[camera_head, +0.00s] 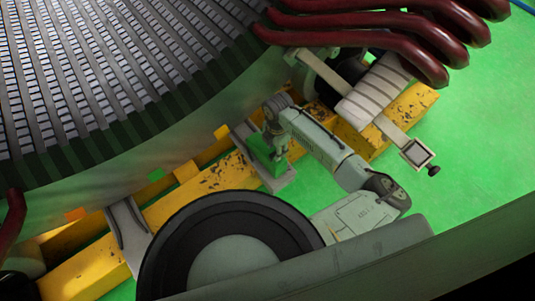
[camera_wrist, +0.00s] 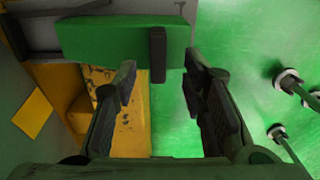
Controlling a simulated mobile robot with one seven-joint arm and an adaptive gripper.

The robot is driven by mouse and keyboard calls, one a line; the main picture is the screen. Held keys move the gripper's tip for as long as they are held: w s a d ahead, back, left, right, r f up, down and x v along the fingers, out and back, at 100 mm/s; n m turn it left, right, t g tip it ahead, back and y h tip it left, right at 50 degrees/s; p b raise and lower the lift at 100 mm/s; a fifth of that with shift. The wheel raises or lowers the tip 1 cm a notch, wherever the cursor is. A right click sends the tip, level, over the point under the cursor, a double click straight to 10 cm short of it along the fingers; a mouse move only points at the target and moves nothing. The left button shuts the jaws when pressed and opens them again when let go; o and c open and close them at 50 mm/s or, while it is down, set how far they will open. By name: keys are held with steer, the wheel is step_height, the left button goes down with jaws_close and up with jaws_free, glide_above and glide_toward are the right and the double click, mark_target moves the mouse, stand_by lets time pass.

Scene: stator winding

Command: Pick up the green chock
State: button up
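The green chock (camera_head: 264,156) sits on a grey bracket by the yellow beam, below the large stator, in the head view. In the wrist view the chock (camera_wrist: 105,40) is a green block across the top, with a dark upright bar (camera_wrist: 158,55) on its near face. My gripper (camera_wrist: 160,82) is open, its two dark fingers spread apart with nothing gripped between them. The bar is just beyond the fingertips, roughly in line with the gap. In the head view my gripper (camera_head: 272,130) is at the chock and partly covers it; contact cannot be told.
The yellow beam (camera_head: 190,195) runs diagonally under the stator (camera_head: 110,80). Dark red bent tubes (camera_head: 380,22) hang at the upper right. A pale ribbed part (camera_head: 375,92) stands right of the chock. The green floor (camera_head: 460,135) is open at the right. Metal posts (camera_wrist: 285,78) show in the wrist view.

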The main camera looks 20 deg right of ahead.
mark_target(266, 155)
step_height(266, 155, down, 4)
steer(key=shift+w+d+f, duration=0.15)
steer(key=shift+f, duration=0.1)
steer(key=shift+c, duration=0.2)
jaws_close()
steer(key=shift+r, duration=0.1)
stand_by(0.3)
